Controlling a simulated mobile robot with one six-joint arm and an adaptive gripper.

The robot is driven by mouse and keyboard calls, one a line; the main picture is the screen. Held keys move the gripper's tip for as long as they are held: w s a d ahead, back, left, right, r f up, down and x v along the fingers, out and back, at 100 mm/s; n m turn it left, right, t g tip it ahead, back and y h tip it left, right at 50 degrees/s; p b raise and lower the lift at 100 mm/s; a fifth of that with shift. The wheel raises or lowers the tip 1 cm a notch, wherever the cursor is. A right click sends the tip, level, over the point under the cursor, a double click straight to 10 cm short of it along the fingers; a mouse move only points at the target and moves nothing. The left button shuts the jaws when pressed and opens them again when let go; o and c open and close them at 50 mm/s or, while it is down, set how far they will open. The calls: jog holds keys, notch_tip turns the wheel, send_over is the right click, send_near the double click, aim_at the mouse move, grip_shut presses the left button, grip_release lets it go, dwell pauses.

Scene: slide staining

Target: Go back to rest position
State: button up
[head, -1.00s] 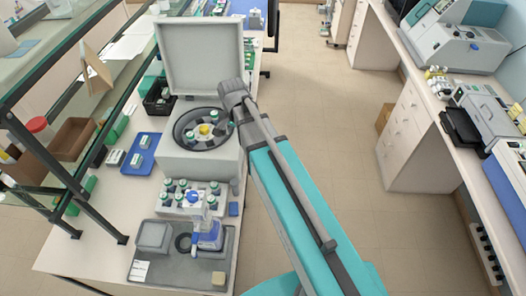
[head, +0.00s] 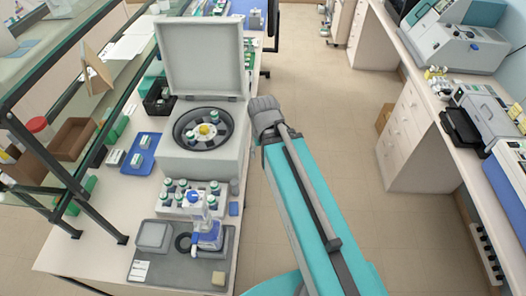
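My arm, teal with grey links, reaches up from the bottom of the head view and ends just right of the centrifuge, over the aisle floor. My gripper's fingers do not show clearly; the grey wrist end hides them. The grey centrifuge (head: 185,162) stands on the left bench with its lid (head: 202,55) raised. Its round rotor (head: 204,130) shows a yellow hub and a few green-capped vials. My arm's end is beside the centrifuge and no longer over the rotor.
In front of the centrifuge stand a rack (head: 185,206) of green-capped vials and a blue-and-white bottle (head: 208,234) on a grey tray (head: 170,276). A glass shelf with dark posts rises at left. The aisle floor (head: 320,110) is open. Instruments line the right bench (head: 428,85).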

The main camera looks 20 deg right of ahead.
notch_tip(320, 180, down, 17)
jog(key=b, duration=1.7)
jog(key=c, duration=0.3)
